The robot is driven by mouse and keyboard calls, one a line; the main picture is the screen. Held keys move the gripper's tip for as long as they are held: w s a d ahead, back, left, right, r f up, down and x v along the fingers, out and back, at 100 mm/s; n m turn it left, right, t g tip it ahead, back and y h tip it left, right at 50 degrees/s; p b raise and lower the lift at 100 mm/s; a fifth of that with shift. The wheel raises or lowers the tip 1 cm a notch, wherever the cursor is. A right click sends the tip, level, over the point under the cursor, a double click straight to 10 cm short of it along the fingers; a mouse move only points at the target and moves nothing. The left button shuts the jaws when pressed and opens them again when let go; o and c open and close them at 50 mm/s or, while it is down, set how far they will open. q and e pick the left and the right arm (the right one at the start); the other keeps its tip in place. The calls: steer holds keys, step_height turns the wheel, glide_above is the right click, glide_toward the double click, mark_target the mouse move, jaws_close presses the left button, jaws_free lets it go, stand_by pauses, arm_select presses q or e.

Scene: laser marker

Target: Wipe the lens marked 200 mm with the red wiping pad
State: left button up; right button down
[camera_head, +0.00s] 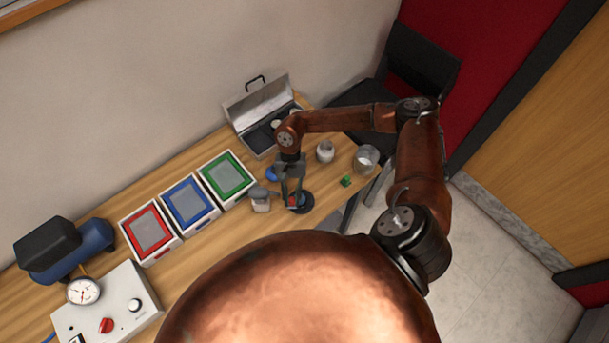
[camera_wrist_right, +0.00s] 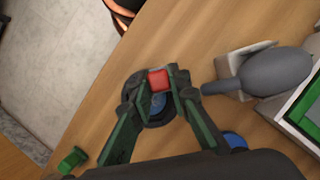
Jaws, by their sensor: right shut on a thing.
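My right gripper (camera_head: 292,196) reaches down over the table. In the right wrist view its fingers (camera_wrist_right: 157,84) are shut on the small red wiping pad (camera_wrist_right: 158,79). A round lens in a black ring (camera_wrist_right: 154,118) lies under the pad and fingers; it also shows in the head view (camera_head: 304,204). The fingers hide part of the lens, and I cannot tell whether the pad touches it. No 200 mm marking is readable. An open silver case (camera_head: 248,107) with round items in its dark insert stands at the back. My left gripper is not in view.
A grey blower (camera_wrist_right: 272,70) on a stand is close beside the gripper. A blue pad (camera_wrist_right: 235,140) and a green pad (camera_wrist_right: 73,160) lie nearby. A white jar (camera_head: 325,151) and a metal cup (camera_head: 366,158) stand to the right. Red, blue and green-framed boxes (camera_head: 226,176) stand left.

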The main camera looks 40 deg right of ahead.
steer(key=d+b, duration=0.1)
steer(key=d, duration=0.1)
steer(key=shift+d, duration=0.3)
steer(key=shift+w+d+b, duration=0.2)
steer(key=shift+d+b, duration=0.4)
steer(key=shift+d, duration=0.5)
steer(key=shift+d+r, duration=0.1)
steer(key=shift+d, duration=0.55)
arm_select(q)
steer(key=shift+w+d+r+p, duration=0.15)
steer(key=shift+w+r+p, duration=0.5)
steer(key=shift+p, duration=0.6)
arm_select(e)
step_height(320, 180, up, 8)
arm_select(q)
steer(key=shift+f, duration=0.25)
arm_select(e)
steer(key=shift+a, duration=0.2)
